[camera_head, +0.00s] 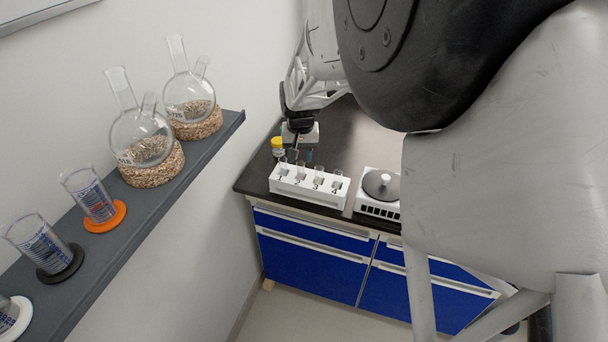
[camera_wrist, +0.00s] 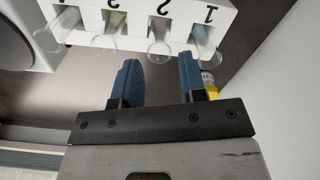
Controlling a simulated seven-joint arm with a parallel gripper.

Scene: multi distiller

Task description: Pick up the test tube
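A white rack (camera_head: 307,190) with numbered slots stands on the dark counter and holds several clear test tubes. The tubes show in the head view at slot 1 (camera_head: 283,166), slot 2 (camera_head: 301,169), slot 3 (camera_head: 319,174) and slot 4 (camera_head: 337,181). My gripper (camera_wrist: 158,62) is open, with two blue fingers apart and nothing held. In the wrist view the slot 2 tube (camera_wrist: 158,40) lines up with the gap between the fingertips, just ahead of them. The slot 1 tube (camera_wrist: 205,40) is right of that line. In the head view my gripper is partly hidden behind the rack.
A white device with a grey round top (camera_head: 381,184) stands to the right. A shelf (camera_head: 110,225) with glassware runs along the left wall.

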